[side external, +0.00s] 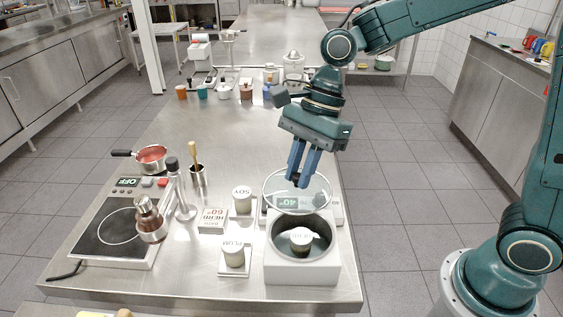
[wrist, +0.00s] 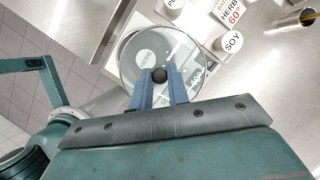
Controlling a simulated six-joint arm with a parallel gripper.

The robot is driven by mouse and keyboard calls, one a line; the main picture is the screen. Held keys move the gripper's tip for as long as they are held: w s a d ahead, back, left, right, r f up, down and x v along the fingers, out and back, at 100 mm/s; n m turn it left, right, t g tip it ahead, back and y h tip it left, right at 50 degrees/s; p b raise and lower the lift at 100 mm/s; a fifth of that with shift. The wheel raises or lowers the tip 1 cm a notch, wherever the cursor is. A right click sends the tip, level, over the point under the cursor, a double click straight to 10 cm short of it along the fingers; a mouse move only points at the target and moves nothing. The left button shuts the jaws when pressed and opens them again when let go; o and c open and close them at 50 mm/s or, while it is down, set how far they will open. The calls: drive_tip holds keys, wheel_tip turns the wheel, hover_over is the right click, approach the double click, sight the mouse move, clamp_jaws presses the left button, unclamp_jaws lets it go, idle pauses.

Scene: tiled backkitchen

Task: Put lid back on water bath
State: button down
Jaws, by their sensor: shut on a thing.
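My gripper (side external: 304,168) is shut on the dark knob of the clear round glass lid (side external: 284,203). The lid is held in the air, roughly level, above the rear part of the water bath (side external: 283,273). The water bath is a white box with a round dark opening, and a white-topped container labelled HERB (side external: 300,238) stands inside it. In the wrist view, the glass lid (wrist: 134,52) lies below my gripper (wrist: 159,78), and the HERB container shows through the glass.
The SOY jar (side external: 242,200), the PLUM jar (side external: 234,255) and a HERB BATH 60° card (side external: 211,220) stand left of the bath. Cups line the table's far part.

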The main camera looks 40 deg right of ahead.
sight(309, 196)
drive_tip(key=shift+n, duration=0.6)
drive_tip(key=s, duration=0.1)
drive_tip(key=s+a, duration=0.2)
drive_tip(key=shift+s+a+r, duration=0.1)
drive_tip(key=shift+s+r, duration=0.15)
drive_tip(key=shift+f, duration=0.15)
drive_tip(key=shift+f, duration=3.05)
drive_tip(key=shift+f, duration=0.15)
drive_tip(key=c, duration=0.8)
unclamp_jaws()
drive_tip(key=shift+r, duration=3.5)
